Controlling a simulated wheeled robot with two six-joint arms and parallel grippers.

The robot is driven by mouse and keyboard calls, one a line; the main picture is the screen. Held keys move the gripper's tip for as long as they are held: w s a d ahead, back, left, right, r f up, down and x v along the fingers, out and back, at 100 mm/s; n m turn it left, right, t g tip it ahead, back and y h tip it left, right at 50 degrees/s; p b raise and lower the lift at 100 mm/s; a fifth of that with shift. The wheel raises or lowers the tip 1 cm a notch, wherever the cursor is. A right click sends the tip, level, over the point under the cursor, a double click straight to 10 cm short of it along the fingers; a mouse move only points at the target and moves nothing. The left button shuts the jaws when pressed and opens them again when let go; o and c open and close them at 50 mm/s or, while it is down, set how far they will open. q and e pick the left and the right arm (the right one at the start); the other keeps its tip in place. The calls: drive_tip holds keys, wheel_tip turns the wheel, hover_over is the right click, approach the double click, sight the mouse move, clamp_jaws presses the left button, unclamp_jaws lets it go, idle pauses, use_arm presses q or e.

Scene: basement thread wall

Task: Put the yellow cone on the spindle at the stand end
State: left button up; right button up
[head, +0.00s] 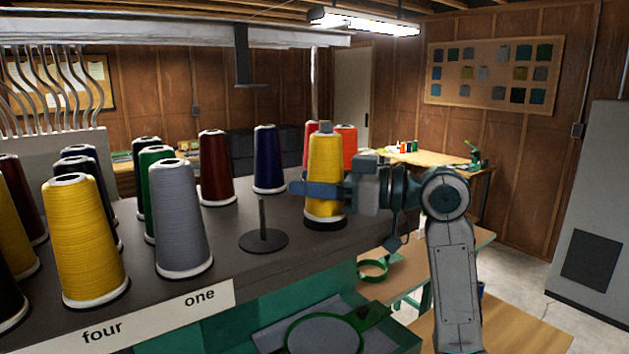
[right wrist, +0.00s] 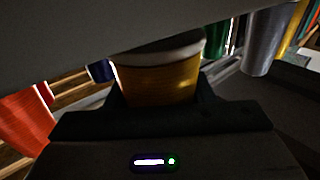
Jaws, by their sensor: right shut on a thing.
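A yellow cone (head: 325,155) with a white base ring stands upright in my right gripper (head: 318,190), to the right of the bare spindle. The gripper is shut around its middle. In the right wrist view, part of the cone (right wrist: 160,82) shows between the fingers. Its base is at or just above the bench top; I cannot tell which. The spindle (head: 263,218) is a thin dark post on a round base, with nothing on it. My left gripper is not in view.
A grey cone (head: 181,220) and another yellow cone (head: 83,243) stand left of the spindle. Maroon (head: 216,168) and navy (head: 268,160) cones stand behind it; an orange-red cone (head: 347,137) shows behind the held one. The strip between spindle and held cone is clear.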

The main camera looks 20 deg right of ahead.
drive_tip(key=shift+f, duration=0.25)
idle(0.3)
drive_tip(key=shift+f, duration=0.1)
drive_tip(key=o, duration=1.1)
drive_tip(key=shift+o, duration=0.2)
drive_tip(key=shift+s+d+b, duration=0.2)
drive_tip(key=shift+d+b, duration=0.25)
drive_tip(key=b+v, duration=0.3)
drive_tip(key=v, duration=0.4)
drive_tip(key=shift+s+d+f+b, duration=0.1)
drive_tip(key=shift+s+d+b, duration=0.1)
drive_tip(key=shift+d+b, duration=0.15)
drive_tip(key=shift+b+v, duration=0.45)
drive_tip(key=shift+v, duration=0.6)
